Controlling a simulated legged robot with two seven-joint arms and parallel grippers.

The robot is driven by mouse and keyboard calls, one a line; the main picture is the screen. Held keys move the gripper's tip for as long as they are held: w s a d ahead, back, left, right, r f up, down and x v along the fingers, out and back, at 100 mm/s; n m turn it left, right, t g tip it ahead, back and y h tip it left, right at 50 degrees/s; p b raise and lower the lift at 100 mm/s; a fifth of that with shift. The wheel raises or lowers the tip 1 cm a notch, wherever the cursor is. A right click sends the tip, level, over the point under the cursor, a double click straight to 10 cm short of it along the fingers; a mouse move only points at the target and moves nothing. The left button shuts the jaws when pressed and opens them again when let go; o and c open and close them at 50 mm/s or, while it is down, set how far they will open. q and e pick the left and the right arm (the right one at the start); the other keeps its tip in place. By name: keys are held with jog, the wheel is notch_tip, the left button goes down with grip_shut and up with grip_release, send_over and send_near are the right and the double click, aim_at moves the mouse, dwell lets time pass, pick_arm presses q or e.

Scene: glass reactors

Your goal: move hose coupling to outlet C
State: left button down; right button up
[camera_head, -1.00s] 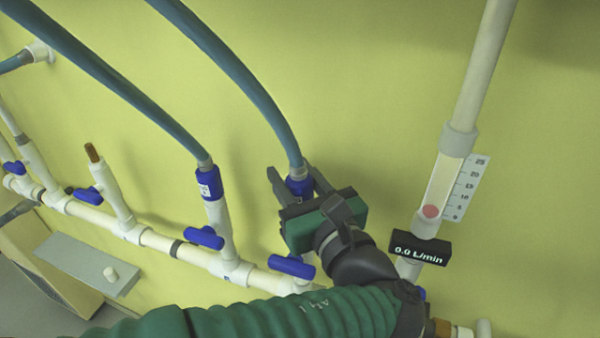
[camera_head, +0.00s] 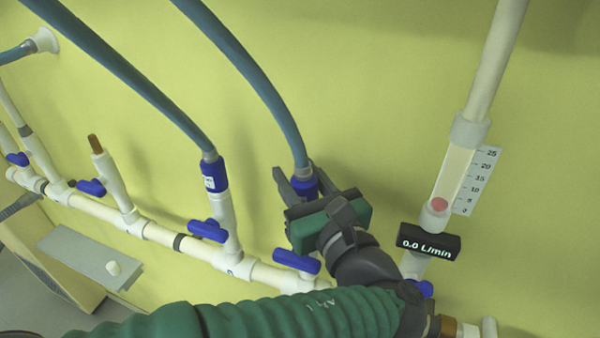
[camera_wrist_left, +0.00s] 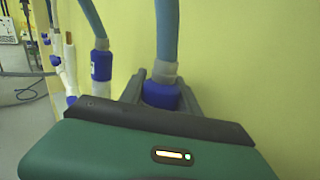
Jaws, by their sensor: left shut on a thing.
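My left gripper (camera_head: 296,186) is shut on a blue hose coupling (camera_head: 303,187) at the end of a teal hose (camera_head: 262,85). The coupling also shows between the fingers in the left wrist view (camera_wrist_left: 160,94). Its lower end and the outlet under it are hidden behind my gripper, so I cannot tell whether it is seated. A second blue coupling (camera_head: 214,176) on another hose sits on the outlet to the left. Further left, an outlet (camera_head: 106,168) stands uncoupled with a brown tip. I cannot read which outlet is C. My right gripper is not in view.
A white manifold pipe (camera_head: 165,235) with several blue valve handles (camera_head: 208,230) runs along the wall. A flow meter (camera_head: 455,180) stands close right of my gripper, its display (camera_head: 429,242) reading 0.0 L/min. A grey shelf (camera_head: 80,255) holds a small white piece.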

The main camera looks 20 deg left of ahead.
pick_arm(q)
jog(key=shift+f, duration=0.25)
jog(key=shift+w+d+f+b, duration=0.1)
jog(key=shift+f+b, duration=0.2)
jog(key=shift+f, duration=0.15)
jog(key=c, duration=0.8)
grip_release()
jog(key=v, duration=1.6)
jog(key=shift+s+d, duration=0.25)
jog(key=shift+d, duration=0.1)
